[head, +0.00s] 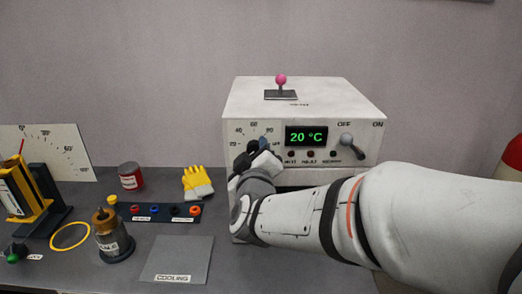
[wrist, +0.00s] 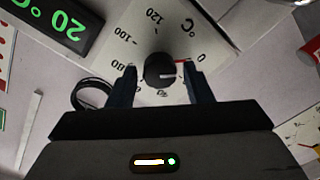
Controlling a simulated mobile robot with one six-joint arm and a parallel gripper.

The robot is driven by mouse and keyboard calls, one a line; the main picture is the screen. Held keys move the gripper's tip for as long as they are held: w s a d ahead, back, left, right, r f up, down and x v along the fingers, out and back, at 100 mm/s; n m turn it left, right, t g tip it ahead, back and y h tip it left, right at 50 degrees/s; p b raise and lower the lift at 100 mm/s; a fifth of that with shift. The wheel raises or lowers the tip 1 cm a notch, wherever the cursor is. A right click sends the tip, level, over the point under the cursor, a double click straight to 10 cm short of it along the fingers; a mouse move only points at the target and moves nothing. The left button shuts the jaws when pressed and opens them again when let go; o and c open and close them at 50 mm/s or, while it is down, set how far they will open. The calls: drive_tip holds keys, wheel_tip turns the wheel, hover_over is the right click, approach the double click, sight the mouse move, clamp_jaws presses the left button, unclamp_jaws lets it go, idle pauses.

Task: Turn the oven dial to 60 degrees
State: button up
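The oven (head: 305,100) is a white box at the back of the bench. Its green display (head: 307,136) reads 20 °C. The dial's scale shows left of the display, but my gripper (head: 261,150) hides the knob in the head view. My gripper (wrist: 161,82) is open there, with one dark finger on each side of the knob. Gaps show between the fingers and the knob.
A lever (head: 348,142) sits between OFF and ON at the oven's right. A pink-topped joystick (head: 281,84) stands on top.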

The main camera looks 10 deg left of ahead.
drive_tip(key=c, duration=0.8)
drive_tip(key=shift+o, duration=0.2)
drive_tip(key=shift+f+m+b, duration=0.1)
drive_tip(key=shift+m+b, duration=0.2)
